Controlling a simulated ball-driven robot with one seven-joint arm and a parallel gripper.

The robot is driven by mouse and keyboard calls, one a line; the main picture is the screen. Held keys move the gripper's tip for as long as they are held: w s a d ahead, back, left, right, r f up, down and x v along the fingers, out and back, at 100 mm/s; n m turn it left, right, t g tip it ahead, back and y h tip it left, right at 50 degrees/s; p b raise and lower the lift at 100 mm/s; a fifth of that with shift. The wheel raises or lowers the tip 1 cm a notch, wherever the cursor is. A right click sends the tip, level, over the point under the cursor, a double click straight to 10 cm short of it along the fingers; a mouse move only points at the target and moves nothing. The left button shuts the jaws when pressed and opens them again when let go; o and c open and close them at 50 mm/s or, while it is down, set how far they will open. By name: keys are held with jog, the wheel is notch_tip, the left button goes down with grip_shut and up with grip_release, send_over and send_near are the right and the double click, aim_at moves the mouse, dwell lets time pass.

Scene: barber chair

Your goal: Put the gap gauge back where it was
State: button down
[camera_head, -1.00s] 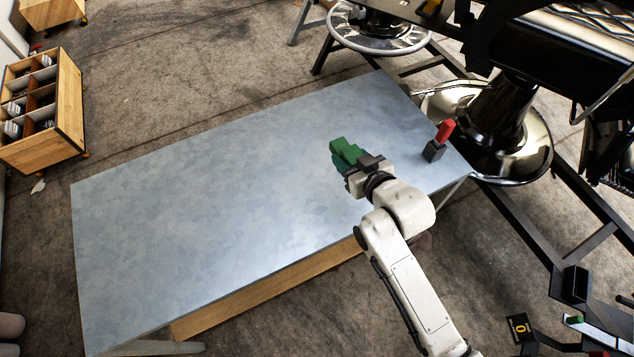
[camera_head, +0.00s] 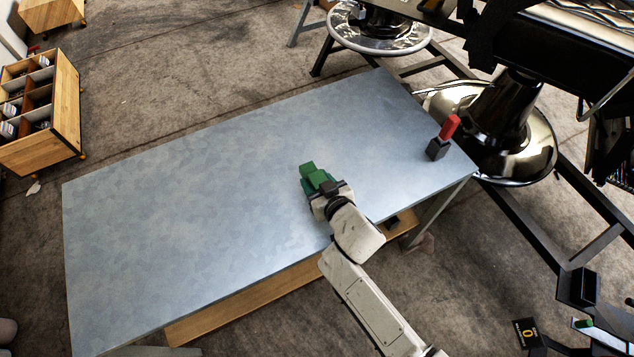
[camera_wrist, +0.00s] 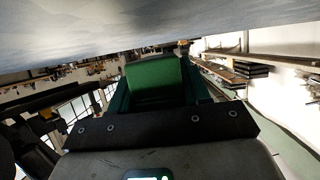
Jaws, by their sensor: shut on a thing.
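A green block, which I take to be the gap gauge (camera_head: 310,172), is held at the end of my gripper (camera_head: 316,182) over the middle of the blue-grey table (camera_head: 190,215). In the wrist view the green block (camera_wrist: 152,79) fills the space between the dark teal fingers of my gripper (camera_wrist: 160,92), which are shut on it. The table surface shows at the top of the wrist view, and no contact between block and table can be made out. The block's near end is hidden by my gripper.
A black block (camera_head: 438,149) with a red piece (camera_head: 449,127) upright in it stands near the table's right end. The rest of the tabletop is bare. A chair's round chrome base (camera_head: 535,150) is beyond the right edge. A wooden compartment cart (camera_head: 55,125) stands at left.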

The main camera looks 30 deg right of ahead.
jog(key=shift+s+f+b, duration=0.2)
jog(key=shift+f+b, duration=0.5)
jog(key=shift+b, duration=0.1)
jog(key=c, duration=0.5)
grip_release()
jog(key=shift+f, duration=0.1)
jog(key=shift+r+p, duration=0.6)
jog(key=shift+p, duration=0.15)
jog(key=shift+s, duration=0.35)
jog(key=v, duration=1.1)
jog(key=shift+r, duration=0.4)
jog(key=shift+d, duration=0.1)
